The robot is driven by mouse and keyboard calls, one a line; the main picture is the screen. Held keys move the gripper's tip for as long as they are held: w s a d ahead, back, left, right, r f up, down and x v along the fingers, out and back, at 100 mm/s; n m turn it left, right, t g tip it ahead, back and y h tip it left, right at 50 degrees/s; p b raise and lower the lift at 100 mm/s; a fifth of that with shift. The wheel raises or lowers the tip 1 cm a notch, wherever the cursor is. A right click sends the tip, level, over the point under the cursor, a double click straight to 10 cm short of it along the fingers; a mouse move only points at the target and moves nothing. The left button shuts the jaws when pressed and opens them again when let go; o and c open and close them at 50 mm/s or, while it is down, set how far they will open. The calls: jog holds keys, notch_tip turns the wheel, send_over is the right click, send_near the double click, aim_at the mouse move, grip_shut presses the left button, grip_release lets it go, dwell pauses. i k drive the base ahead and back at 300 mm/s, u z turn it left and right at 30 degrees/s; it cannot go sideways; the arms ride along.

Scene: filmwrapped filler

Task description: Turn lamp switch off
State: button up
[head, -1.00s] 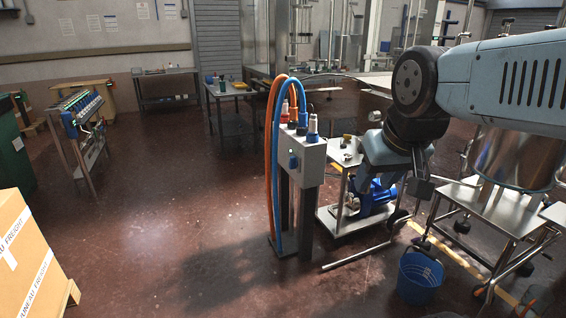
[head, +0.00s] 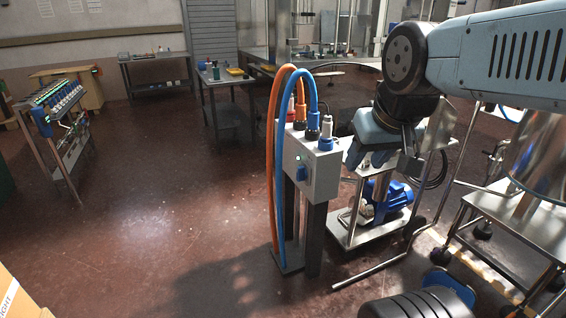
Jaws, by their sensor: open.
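A grey control box (head: 322,172) stands on two dark posts in the middle of the head view. No separate lamp is clearly seen. My gripper (head: 408,162) hangs below my bent arm, to the right of the box and apart from it. It is small and dark in the picture, open, with nothing visible in it.
Orange and blue hoses (head: 279,150) loop from the box top to its foot. A steel cart (head: 352,238) with a blue pump (head: 388,203) stands right of the box. A steel frame (head: 500,225) is farther right. The red-brown floor left of the box is clear.

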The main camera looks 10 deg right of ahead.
aim_at(302, 171)
jog(key=u, duration=0.2)
jog(key=i, duration=1.05)
jog(key=u, duration=0.2)
